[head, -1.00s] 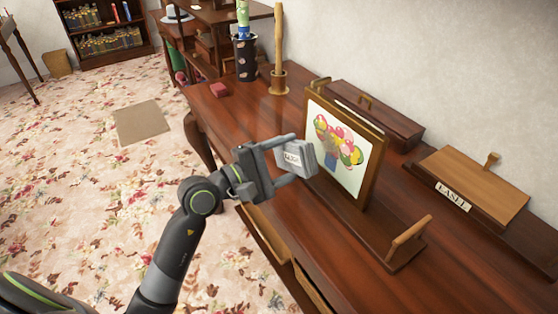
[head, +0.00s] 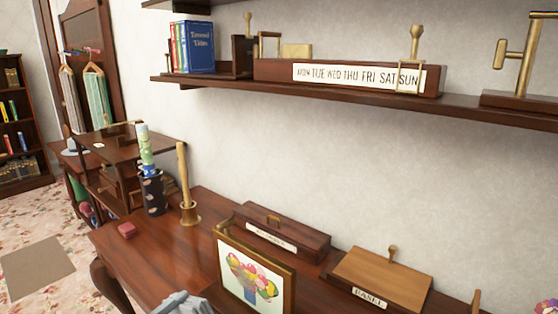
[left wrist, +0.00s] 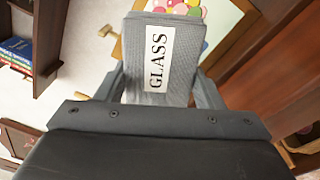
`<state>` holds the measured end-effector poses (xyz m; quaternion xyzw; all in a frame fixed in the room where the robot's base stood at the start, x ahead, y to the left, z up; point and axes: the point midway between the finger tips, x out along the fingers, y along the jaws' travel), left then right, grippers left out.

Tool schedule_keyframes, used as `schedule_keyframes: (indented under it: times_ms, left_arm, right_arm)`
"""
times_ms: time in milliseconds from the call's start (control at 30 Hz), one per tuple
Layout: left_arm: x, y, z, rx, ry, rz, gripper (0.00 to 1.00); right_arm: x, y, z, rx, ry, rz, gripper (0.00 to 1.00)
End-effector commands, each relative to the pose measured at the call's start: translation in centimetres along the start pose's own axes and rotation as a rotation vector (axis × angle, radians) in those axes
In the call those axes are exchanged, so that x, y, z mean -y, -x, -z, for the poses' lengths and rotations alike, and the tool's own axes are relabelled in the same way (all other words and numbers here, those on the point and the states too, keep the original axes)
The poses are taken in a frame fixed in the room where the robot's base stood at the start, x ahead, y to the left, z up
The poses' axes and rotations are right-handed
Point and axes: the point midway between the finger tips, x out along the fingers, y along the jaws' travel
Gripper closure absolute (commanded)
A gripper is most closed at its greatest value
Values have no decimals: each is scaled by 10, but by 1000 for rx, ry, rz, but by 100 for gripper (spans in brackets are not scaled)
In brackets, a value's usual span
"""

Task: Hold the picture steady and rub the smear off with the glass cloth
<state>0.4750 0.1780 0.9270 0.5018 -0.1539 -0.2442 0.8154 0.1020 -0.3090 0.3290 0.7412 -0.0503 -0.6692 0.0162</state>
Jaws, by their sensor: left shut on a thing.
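The glass cloth (left wrist: 150,90) is a grey pad with a white label reading GLASS. My left gripper (left wrist: 160,92) is shut on it, one finger on each side. A grey part of the cloth or gripper shows at the bottom edge of the head view; I cannot tell which. The picture (head: 246,287) shows coloured balloons in a gold-brown frame and stands upright on the desk, its lower part cut off. Part of it is behind the cloth in the left wrist view (left wrist: 178,8). I cannot make out a smear. My right gripper is not in view.
A wooden pestle in a mortar (head: 187,214), a dark patterned pot (head: 152,193) and a red block (head: 127,230) stand on the desk's left. A laden shelf (head: 330,98) hangs above.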

Motion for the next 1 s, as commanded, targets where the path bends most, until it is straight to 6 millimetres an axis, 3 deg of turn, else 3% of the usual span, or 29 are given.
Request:
schedule_keyframes:
  times_ms: [33,100,400,1000]
  left_arm:
    - [-12,11,-8,-15,4,-3,57]
    - [-16,23,-13,-31,3,-11,57]
    - [-26,55,-26,-75,-3,-31,57]
    - [-25,58,-26,-79,-4,-33,57]
  right_arm:
    - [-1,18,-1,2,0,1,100]
    - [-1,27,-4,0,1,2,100]
    - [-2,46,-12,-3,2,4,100]
    - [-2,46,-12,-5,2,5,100]
